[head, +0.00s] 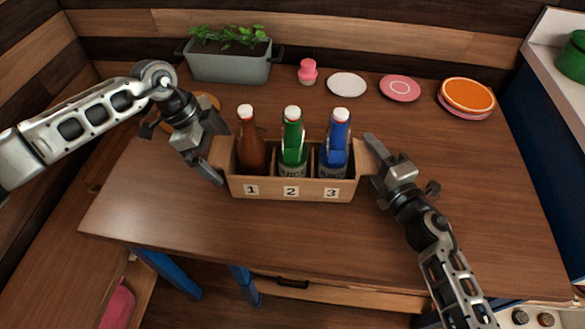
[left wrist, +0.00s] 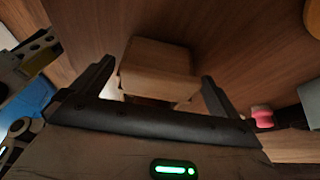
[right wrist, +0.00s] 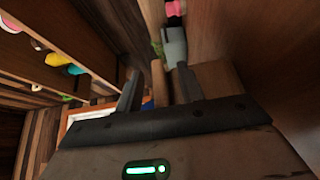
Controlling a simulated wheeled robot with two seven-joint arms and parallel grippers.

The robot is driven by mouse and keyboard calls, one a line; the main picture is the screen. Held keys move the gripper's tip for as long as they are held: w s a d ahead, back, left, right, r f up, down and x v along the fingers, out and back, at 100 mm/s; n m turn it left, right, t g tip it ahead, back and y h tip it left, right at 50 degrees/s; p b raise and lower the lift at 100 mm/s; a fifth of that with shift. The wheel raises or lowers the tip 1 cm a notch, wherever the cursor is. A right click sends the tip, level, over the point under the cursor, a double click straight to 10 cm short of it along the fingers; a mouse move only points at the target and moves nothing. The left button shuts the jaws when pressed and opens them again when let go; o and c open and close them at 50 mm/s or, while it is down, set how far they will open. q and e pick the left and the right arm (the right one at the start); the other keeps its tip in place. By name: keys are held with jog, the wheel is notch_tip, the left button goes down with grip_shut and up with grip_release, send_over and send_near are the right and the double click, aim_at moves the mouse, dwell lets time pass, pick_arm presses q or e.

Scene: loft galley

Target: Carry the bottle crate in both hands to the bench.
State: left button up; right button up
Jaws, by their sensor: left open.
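The wooden bottle crate (head: 291,189) stands upright on the brown table. It holds a brown bottle (head: 249,145), a green bottle (head: 293,140) and a blue bottle (head: 335,145) above labels 1, 2 and 3. My left gripper (head: 213,150) is open at the crate's left end. In the left wrist view the crate's wooden end (left wrist: 158,68) shows between the spread fingers. My right gripper (head: 372,162) is at the right end. In the right wrist view its fingers are closer together, with a strip of wood (right wrist: 158,82) between them; I cannot tell if they press on it.
A grey planter (head: 228,66), a pink shaker (head: 308,72), a white plate (head: 347,84), a pink plate (head: 399,88) and stacked orange and pink plates (head: 467,95) stand along the back. The table (head: 270,235) is clear in front of the crate. A white-topped counter is at right.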

pick_arm(q)
jog(key=shift+c, duration=0.3)
pick_arm(e)
jog(key=shift+c, duration=0.4)
pick_arm(q)
jog(key=c, duration=0.5)
pick_arm(e)
jog(key=c, duration=0.5)
pick_arm(q)
jog(key=c, duration=0.6)
pick_arm(e)
grip_shut()
pick_arm(q)
jog(key=shift+o, duration=0.2)
jog(key=shift+w+r, duration=0.1)
jog(key=shift+r, duration=0.2)
pick_arm(e)
jog(key=shift+r, duration=0.3)
pick_arm(q)
notch_tip(320, 180, up, 5)
jog(key=p, duration=0.5)
jog(key=shift+f, duration=0.15)
pick_arm(e)
notch_tip(320, 180, up, 5)
jog(key=shift+f, duration=0.2)
